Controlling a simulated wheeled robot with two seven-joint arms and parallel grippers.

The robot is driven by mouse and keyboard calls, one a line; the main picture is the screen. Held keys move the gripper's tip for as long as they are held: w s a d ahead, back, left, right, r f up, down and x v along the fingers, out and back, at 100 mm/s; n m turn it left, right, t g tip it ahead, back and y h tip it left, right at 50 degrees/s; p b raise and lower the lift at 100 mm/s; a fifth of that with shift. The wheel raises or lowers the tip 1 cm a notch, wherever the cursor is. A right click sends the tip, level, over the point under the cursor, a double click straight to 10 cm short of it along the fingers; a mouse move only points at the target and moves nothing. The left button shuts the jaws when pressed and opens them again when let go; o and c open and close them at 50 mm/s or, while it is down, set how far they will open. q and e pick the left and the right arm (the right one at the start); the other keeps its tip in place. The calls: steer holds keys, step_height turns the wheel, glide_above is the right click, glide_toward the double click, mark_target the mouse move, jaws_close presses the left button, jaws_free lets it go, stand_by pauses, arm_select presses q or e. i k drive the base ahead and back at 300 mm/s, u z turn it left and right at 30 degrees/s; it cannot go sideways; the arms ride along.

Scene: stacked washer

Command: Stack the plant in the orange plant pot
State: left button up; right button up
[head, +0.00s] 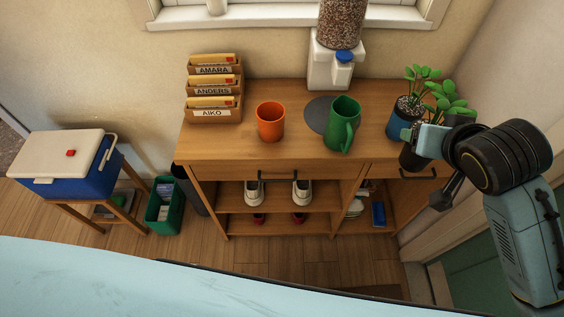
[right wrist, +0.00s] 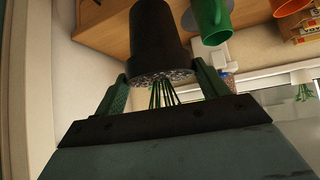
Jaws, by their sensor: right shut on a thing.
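An orange pot (head: 270,121) stands upright and looks empty, left of centre on the wooden cabinet top. It shows partly at the top right of the right wrist view (right wrist: 291,6). My right gripper (head: 424,143) is shut on a potted plant with a dark pot (head: 411,158), at the cabinet's right front edge. In the right wrist view the dark pot (right wrist: 156,35) sits between the fingers, with gravel and green stems showing. Whether the pot touches the cabinet is unclear. A second plant in a blue pot (head: 398,124) stands just behind it. My left gripper is not in view.
A letter rack (head: 213,92) stands at the back left, a dispenser (head: 331,68) at the back. The front left of the cabinet top (head: 215,146) is clear.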

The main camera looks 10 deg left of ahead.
mark_target(270, 129)
steer(key=k, duration=0.2)
steer(key=u, duration=1.35)
steer(key=i, duration=0.95)
steer(key=z, duration=1.05)
